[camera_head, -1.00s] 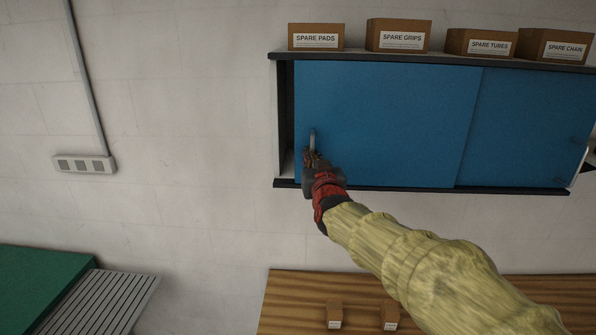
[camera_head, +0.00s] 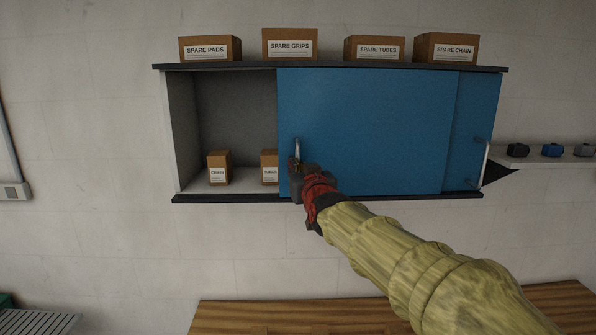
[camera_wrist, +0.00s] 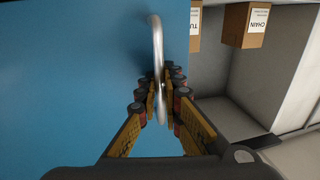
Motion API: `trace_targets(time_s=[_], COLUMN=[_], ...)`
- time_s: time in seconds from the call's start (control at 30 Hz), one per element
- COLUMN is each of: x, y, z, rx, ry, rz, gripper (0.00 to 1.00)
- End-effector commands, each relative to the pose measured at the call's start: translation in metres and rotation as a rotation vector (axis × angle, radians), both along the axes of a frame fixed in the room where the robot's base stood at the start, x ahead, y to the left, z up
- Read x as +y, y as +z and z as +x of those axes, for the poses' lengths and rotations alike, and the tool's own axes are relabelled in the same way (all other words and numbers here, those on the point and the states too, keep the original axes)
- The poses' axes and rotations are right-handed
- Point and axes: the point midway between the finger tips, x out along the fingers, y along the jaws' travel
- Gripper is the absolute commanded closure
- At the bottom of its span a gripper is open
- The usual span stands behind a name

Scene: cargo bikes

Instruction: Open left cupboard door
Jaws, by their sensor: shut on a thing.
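The left cupboard door (camera_head: 365,130) is a blue sliding panel. It stands slid to the right, overlapping much of the right blue door (camera_head: 468,130), and the left part of the cupboard is open. Its silver bar handle (camera_head: 296,150) is near the door's left edge; it also shows in the wrist view (camera_wrist: 158,50). My gripper (camera_head: 295,165) is at the lower part of this handle. In the wrist view its fingers (camera_wrist: 161,95) are shut around the handle, one on each side. The handle's lower end is partly hidden by the fingers.
Two small boxes, one marked chain (camera_head: 218,168) and one marked tubes (camera_head: 269,167), stand inside the open part. Several labelled boxes stand on the cupboard top (camera_head: 330,66). A shelf (camera_head: 540,160) with small items is at the right, and a wooden top (camera_head: 260,315) lies below.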

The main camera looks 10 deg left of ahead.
Motion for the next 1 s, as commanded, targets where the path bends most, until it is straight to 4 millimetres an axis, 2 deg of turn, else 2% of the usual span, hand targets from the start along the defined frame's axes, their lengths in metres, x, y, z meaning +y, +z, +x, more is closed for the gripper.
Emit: trace_targets(time_s=[0.47,0.5,0.77,1.0], x=[0.0000,0.0000,0.0000,0.0000], y=[-0.0001,-0.0001,0.0001,0.0003], z=[0.0001,0.0001,0.0001,0.0000], rx=[0.000,0.000,0.000,0.000], ry=[0.000,0.000,0.000,0.000], rz=[0.001,0.001,0.001,0.001], gripper=[1.00,0.92,0.77,0.76])
